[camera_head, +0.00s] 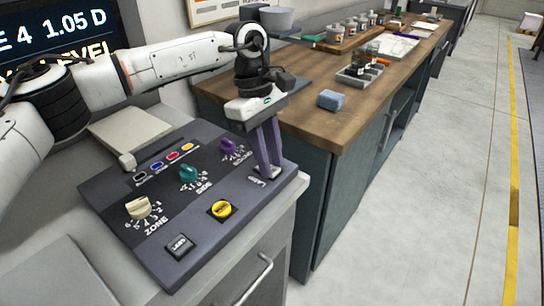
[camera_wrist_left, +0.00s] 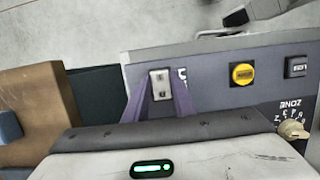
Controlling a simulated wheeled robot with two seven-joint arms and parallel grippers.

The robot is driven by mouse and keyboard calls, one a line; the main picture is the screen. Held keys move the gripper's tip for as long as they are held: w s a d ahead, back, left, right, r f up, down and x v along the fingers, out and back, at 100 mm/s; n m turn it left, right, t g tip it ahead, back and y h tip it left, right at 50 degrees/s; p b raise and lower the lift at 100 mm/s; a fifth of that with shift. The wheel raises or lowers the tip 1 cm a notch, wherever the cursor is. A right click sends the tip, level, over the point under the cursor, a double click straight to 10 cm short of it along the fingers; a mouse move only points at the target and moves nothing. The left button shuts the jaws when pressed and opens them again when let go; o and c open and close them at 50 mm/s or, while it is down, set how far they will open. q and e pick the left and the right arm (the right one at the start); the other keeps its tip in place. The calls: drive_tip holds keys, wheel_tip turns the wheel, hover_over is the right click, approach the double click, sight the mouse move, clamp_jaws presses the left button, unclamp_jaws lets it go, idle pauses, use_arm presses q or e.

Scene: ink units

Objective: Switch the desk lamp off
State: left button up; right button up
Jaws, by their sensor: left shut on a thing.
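A dark grey control panel (camera_head: 205,215) lies on the counter at the left. A small light switch (camera_wrist_left: 161,84) sits near the panel's end, with a label beside it that is too small to read surely. My left gripper (camera_head: 269,168) points down at this end of the panel. In the left wrist view its two purple fingers (camera_wrist_left: 161,98) stand on either side of the switch and are shut on it. In the head view the fingers largely hide the switch. No desk lamp can be made out. My right gripper is not in view.
The panel also carries a yellow button (camera_head: 221,209), a dark square button (camera_head: 180,246), a cream knob (camera_head: 138,207), a teal knob (camera_head: 188,173) and a purple knob (camera_head: 227,147). A wooden bench (camera_head: 310,115) with a blue block (camera_head: 331,99) stands beyond. The floor at right is clear.

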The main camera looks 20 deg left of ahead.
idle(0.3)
use_arm(q)
drive_tip(key=o, duration=1.1)
drive_tip(key=shift+c, duration=0.2)
drive_tip(key=shift+a, duration=0.1)
drive_tip(key=v, duration=1)
drive_tip(key=shift+a, duration=0.15)
drive_tip(key=shift+w, duration=0.1)
